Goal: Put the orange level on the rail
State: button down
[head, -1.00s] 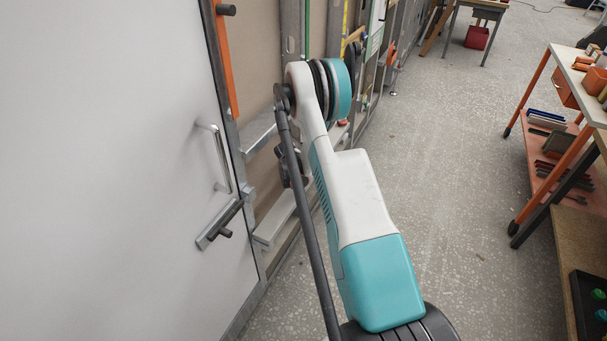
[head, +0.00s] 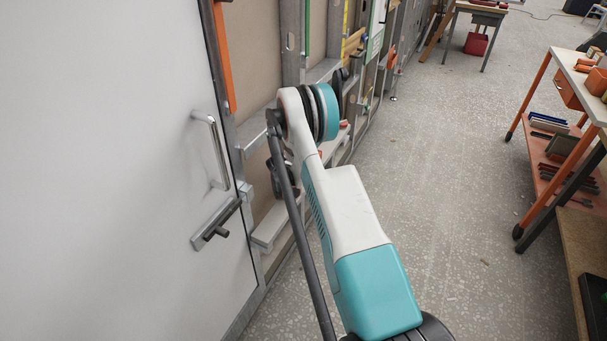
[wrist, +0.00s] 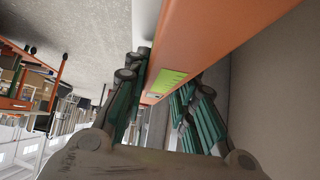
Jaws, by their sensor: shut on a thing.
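The orange level (wrist: 215,38) is a long orange bar with a yellow-green label in the wrist view. My gripper (wrist: 160,92), with green fingers, is shut on it, one finger on each side. The level runs out of the top of that view, beside a beige-grey panel. In the head view my arm hides most of the gripper and the held level. Pale metal ledges cross the wall bay left of my arm, one low (head: 278,225) and one higher (head: 257,130). I cannot tell which one is the rail.
A white door with a metal handle (head: 216,150) stands close on the left. An upright orange strip (head: 224,60) is at its frame. An orange-framed cart (head: 540,125) with tools stands on the right. The grey floor (head: 450,190) between is clear.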

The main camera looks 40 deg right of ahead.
jog(key=c, duration=1.3)
grip_release()
jog(key=p+v, duration=0.4)
jog(key=v, duration=0.8)
